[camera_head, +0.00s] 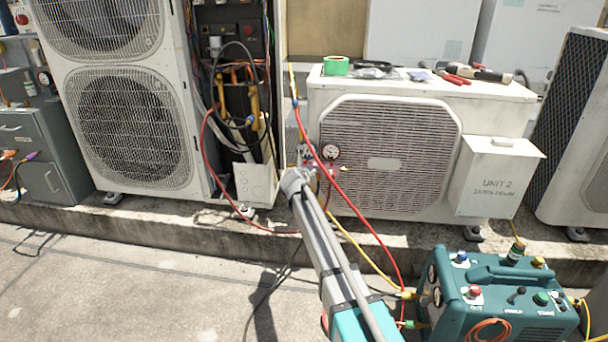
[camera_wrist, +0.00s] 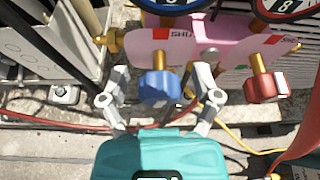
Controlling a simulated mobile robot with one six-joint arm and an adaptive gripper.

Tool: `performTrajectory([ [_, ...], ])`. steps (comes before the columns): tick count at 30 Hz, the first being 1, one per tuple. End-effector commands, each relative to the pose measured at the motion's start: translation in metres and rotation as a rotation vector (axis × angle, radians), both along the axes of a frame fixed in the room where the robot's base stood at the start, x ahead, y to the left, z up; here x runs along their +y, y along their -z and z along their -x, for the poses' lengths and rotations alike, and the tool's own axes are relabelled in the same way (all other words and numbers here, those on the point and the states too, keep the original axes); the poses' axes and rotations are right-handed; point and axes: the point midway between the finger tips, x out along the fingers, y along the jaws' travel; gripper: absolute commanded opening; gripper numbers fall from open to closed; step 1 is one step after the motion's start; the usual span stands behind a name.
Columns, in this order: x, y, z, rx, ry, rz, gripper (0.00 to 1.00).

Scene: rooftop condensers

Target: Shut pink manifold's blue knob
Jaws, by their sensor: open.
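The pink manifold (camera_wrist: 212,38) fills the top of the wrist view, with red-marked lettering on its face. Its blue knob (camera_wrist: 158,87) hangs below it on a brass stem. My gripper (camera_wrist: 160,103) is open, one finger to the left of the blue knob and one to the right, with gaps on both sides. In the head view my gripper (camera_head: 296,180) is in front of the manifold and hides most of it. A red-rimmed gauge (camera_head: 330,152) shows there beside the gripper.
A red knob (camera_wrist: 266,87) sits to the right on the manifold. A red hose (camera_head: 355,215) and a yellow hose (camera_head: 358,245) run past my arm. The Unit 2 condenser (camera_head: 390,155) stands behind, and a teal machine (camera_head: 495,295) stands at lower right.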

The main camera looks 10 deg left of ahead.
Motion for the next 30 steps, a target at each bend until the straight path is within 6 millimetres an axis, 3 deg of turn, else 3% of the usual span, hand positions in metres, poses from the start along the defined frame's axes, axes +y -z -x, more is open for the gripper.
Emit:
performTrajectory([
  [5, 0.0, -0.0002, 0.0002, 0.0, 0.0, 0.0, 0.81],
  [18, 0.0002, -0.0002, 0.0002, 0.0, 0.0, 0.0, 0.01],
  [30, -0.0003, 0.0003, 0.0003, -0.003, 0.0, -0.045, 0.0],
])
